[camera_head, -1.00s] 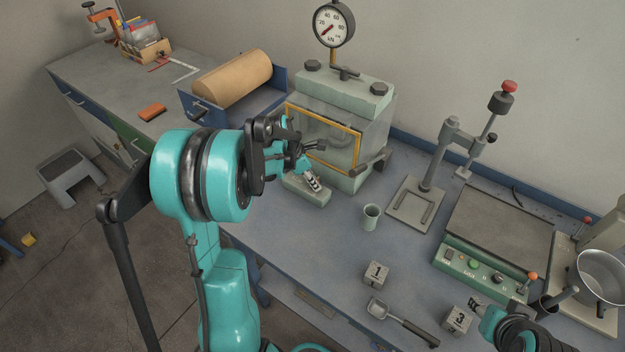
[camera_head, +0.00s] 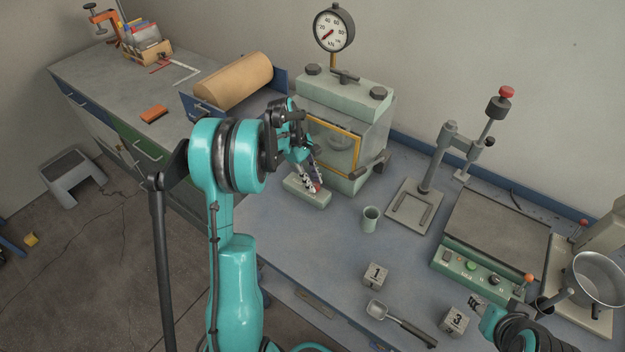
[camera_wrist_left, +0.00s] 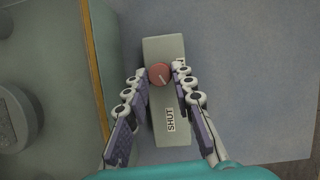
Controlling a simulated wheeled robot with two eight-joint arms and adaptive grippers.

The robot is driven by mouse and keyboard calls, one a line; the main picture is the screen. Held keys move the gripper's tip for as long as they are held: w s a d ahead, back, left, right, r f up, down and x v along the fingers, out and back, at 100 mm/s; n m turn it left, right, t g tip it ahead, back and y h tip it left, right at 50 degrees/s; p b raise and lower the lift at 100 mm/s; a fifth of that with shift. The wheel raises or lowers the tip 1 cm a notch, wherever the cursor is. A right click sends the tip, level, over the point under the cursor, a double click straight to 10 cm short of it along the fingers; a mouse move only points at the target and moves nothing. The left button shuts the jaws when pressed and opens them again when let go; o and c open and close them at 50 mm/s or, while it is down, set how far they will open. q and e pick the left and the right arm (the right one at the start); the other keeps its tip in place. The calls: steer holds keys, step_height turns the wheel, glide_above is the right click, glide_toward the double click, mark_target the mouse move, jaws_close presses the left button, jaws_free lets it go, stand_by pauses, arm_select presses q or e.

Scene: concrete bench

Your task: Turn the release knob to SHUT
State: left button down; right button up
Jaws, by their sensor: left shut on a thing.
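The release knob (camera_wrist_left: 160,74) is a small red disc with a white line, on a pale box (camera_wrist_left: 163,52). In the left wrist view the line points to the lower right, and a SHUT label (camera_wrist_left: 170,121) lies below the knob. Another label by the right finger is mostly covered. My left gripper (camera_wrist_left: 161,77) is shut on the knob, one finger on each side. In the head view the box (camera_head: 299,194) sits in front of the press chamber, with my left gripper (camera_head: 316,187) over it. My right gripper (camera_head: 477,302) is by the numbered block; its opening is unclear.
The press (camera_head: 345,92) with a gauge (camera_head: 334,27) stands just behind the box. A green cup (camera_head: 370,220), a block marked 1 (camera_head: 375,275), a block marked 3 (camera_head: 454,322) and a scoop (camera_head: 402,323) lie to the right. The bench between them is clear.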

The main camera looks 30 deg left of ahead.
arm_select(q)
steer(key=shift+w+m+g, duration=0.1)
steer(key=shift+m+g, duration=0.3)
steer(key=shift+m, duration=0.7)
steer(key=c, duration=1.3)
jaws_free()
steer(key=shift+r, duration=0.1)
step_height(320, 180, up, 10)
steer(key=shift+f, duration=0.1)
steer(key=shift+o, duration=0.2)
